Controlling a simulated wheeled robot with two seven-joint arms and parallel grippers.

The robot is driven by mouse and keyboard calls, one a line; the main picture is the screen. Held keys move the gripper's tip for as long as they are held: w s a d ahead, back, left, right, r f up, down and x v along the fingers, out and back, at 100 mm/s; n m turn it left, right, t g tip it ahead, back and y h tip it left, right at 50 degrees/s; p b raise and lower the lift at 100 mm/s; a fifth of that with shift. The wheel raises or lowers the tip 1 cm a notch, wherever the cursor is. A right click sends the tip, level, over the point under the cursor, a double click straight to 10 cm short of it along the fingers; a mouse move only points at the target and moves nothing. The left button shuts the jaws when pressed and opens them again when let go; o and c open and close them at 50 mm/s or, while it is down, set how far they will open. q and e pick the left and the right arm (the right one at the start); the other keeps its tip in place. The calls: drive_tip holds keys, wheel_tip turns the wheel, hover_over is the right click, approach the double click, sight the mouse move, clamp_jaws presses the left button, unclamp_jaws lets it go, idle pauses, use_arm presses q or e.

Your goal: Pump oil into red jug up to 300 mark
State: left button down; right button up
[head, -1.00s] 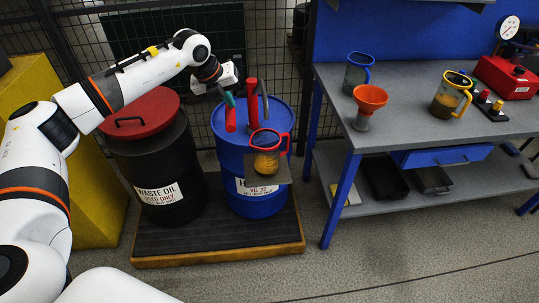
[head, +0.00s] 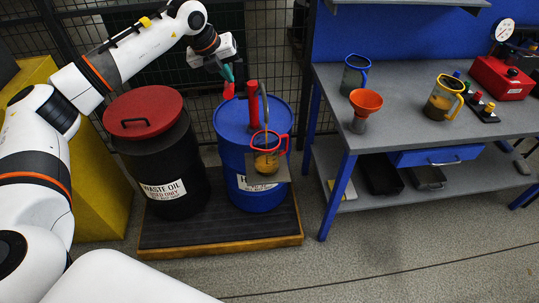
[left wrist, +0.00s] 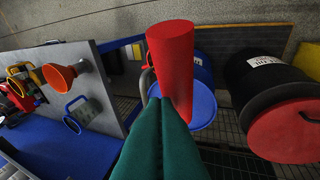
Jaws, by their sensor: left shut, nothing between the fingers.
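The red jug (head: 265,143) stands on a small plate in front of the blue drum (head: 255,200), with amber oil in its lower part. Its marks are too small to read. A red pump (head: 253,95) with a curved grey spout (head: 265,103) rises from the drum top, the spout over the jug. The red pump handle (head: 229,90) is left of the pump. My left gripper (head: 228,72) is shut and empty, its green fingertips at the handle's upper end. In the left wrist view, the fingers (left wrist: 170,120) meet the red handle (left wrist: 172,60); contact is unclear. My right gripper is not in view.
A black waste oil drum (head: 173,160) with a red lid stands left on the same pallet (head: 220,232). The grey bench (head: 410,110) at right bears a yellow-handled jug (head: 441,103), a blue-handled jug (head: 354,76), an orange funnel (head: 366,100) and a red gauge box (head: 500,78).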

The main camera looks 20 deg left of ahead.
use_arm(q)
wheel_tip(320, 180, down, 12)
drive_tip(key=f+b, duration=0.1)
drive_tip(key=b, duration=0.7)
wheel_tip(320, 180, up, 13)
drive_tip(key=p, duration=0.8)
drive_tip(key=shift+r, duration=0.15)
drive_tip(key=shift+r+p, duration=0.1)
drive_tip(key=shift+p, duration=0.2)
drive_tip(key=shift+f, duration=0.2)
idle(1.8)
idle(0.4)
